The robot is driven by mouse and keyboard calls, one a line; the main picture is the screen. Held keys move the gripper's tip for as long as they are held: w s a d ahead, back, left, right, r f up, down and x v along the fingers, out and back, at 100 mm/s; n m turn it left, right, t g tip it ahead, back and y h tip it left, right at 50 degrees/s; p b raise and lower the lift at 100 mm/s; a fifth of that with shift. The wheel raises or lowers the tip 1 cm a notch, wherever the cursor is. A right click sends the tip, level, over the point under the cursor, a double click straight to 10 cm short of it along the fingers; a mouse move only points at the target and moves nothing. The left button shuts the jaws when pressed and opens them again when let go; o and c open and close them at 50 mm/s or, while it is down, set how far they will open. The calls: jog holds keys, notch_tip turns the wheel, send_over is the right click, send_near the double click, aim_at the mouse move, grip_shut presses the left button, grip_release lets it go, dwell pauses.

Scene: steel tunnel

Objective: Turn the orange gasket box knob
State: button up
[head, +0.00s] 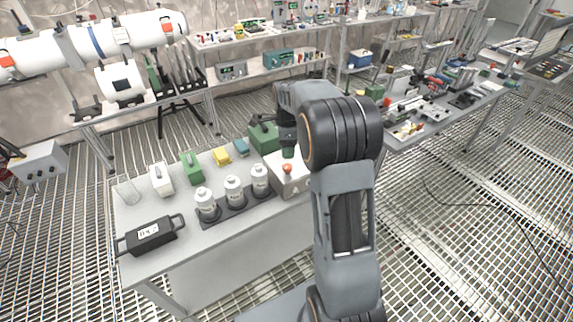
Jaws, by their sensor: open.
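A pale grey box (292,184) stands at the right end of the near table, partly hidden by my arm. A small orange-red knob (287,168) sits on it. My gripper (288,152) points down just above the knob, a small gap seeming to lie between them. It is open, with nothing seen between its fingers. The fingertips are small and dark in this view, so their exact place around the knob cannot be told.
A rack with white bottles (234,190), a black case (150,236), a green canister (191,167) and a dark green box (264,136) stand on the table (190,235). Shelves and benches line the back and right.

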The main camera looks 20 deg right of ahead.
aim_at(287, 166)
notch_tip(287, 166, down, 9)
jog(key=shift+r+p, duration=0.15)
jog(key=shift+p, duration=0.25)
jog(key=shift+c, duration=0.2)
jog(key=c, duration=0.9)
